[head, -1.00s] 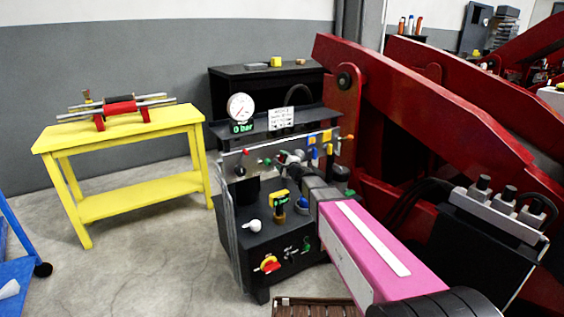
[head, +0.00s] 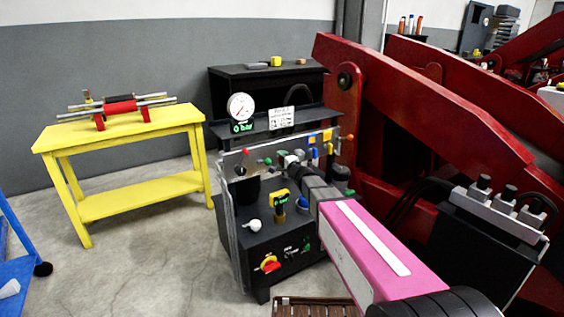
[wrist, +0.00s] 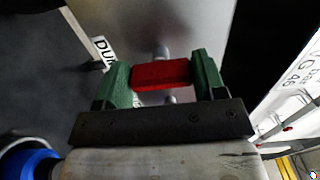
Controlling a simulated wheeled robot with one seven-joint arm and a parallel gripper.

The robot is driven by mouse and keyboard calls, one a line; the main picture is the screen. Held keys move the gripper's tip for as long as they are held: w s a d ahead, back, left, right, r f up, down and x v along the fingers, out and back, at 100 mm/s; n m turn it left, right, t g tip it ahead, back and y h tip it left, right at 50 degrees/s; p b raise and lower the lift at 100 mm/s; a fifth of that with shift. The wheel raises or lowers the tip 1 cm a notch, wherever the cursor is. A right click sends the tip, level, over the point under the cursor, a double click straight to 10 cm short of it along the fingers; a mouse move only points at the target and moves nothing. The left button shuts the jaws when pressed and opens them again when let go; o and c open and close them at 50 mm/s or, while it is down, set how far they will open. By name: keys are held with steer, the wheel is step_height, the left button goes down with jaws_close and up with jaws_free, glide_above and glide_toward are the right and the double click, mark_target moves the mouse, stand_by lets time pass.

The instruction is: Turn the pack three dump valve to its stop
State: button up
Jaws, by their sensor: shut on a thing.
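In the wrist view my gripper (wrist: 163,77) has its green fingers closed on the two ends of a red valve handle (wrist: 160,74). A silvery stem shows behind the handle. A white label (wrist: 103,50) beside the left finger reads "DU…", the rest being cut off by the finger. In the head view my gripper (head: 289,159) is at the front panel of the black hydraulic unit (head: 262,240), and my wrist hides the held handle there. I cannot tell the handle's angle against its stop.
A red-tipped lever (head: 245,152) and several coloured handles stand on the panel close to my gripper. A gauge (head: 240,107) above has a display reading 0 bar. Large red arms (head: 430,105) crowd the right. A yellow bench (head: 125,135) stands left, with clear floor between.

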steer(key=shift+s, duration=0.1)
steer(key=o, duration=0.9)
steer(key=v, duration=1)
steer(key=shift+s+d, duration=0.25)
steer(key=shift+s, duration=0.05)
